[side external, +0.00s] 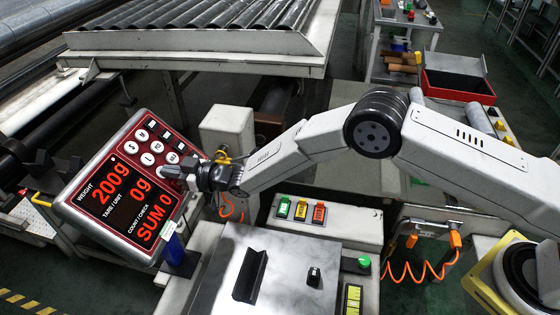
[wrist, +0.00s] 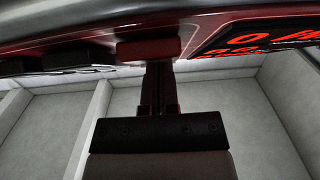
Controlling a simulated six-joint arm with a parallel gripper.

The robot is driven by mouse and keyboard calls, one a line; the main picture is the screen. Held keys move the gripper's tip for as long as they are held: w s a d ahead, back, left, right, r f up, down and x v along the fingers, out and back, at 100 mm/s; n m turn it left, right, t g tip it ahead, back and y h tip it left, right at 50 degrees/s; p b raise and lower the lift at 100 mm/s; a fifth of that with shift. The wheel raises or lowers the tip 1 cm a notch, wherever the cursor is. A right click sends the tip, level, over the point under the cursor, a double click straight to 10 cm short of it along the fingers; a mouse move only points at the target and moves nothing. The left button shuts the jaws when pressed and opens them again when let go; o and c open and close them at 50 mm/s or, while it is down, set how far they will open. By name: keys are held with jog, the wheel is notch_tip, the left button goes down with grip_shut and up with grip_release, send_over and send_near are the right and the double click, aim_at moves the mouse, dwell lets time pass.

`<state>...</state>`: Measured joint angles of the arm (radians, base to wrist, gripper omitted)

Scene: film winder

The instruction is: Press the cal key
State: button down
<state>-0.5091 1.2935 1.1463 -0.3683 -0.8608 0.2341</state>
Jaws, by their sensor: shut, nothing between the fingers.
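A red-framed weighing panel (side external: 130,185) stands tilted at the left in the side view, with a black face and several round white keys (side external: 146,159) near its top. The key labels are too small to read, so I cannot tell which is the cal key. My gripper (side external: 182,172) is shut and empty, its tips at the right part of the key area. It hides some keys there. I cannot tell whether the tips touch a key. In the wrist view my gripper's fingers (wrist: 158,88) reach up to the panel's red edge (wrist: 100,38).
The panel's display (side external: 118,198) reads 200g, 0g and SUM 0. A blue bottle-like object (side external: 173,247) stands below the panel. A grey worktop (side external: 290,265) with a black block (side external: 250,275) lies in front. Green, yellow and red buttons (side external: 301,210) are right of the panel.

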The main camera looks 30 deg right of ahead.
jog(key=shift+s+a+f, duration=0.1)
jog(key=shift+a+f, duration=0.05)
jog(key=shift+f, duration=0.2)
jog(key=shift+s+d+r, duration=0.3)
jog(key=shift+d+r, duration=0.05)
jog(key=shift+r, duration=0.25)
jog(key=shift+s+d+r, duration=0.25)
jog(key=shift+d+r, duration=0.1)
jog(key=shift+r, duration=0.2)
jog(key=shift+s+d+r, duration=0.3)
jog(key=shift+d+r, duration=0.05)
jog(key=shift+r, duration=0.25)
jog(key=v, duration=1)
jog(key=shift+w+r, duration=0.1)
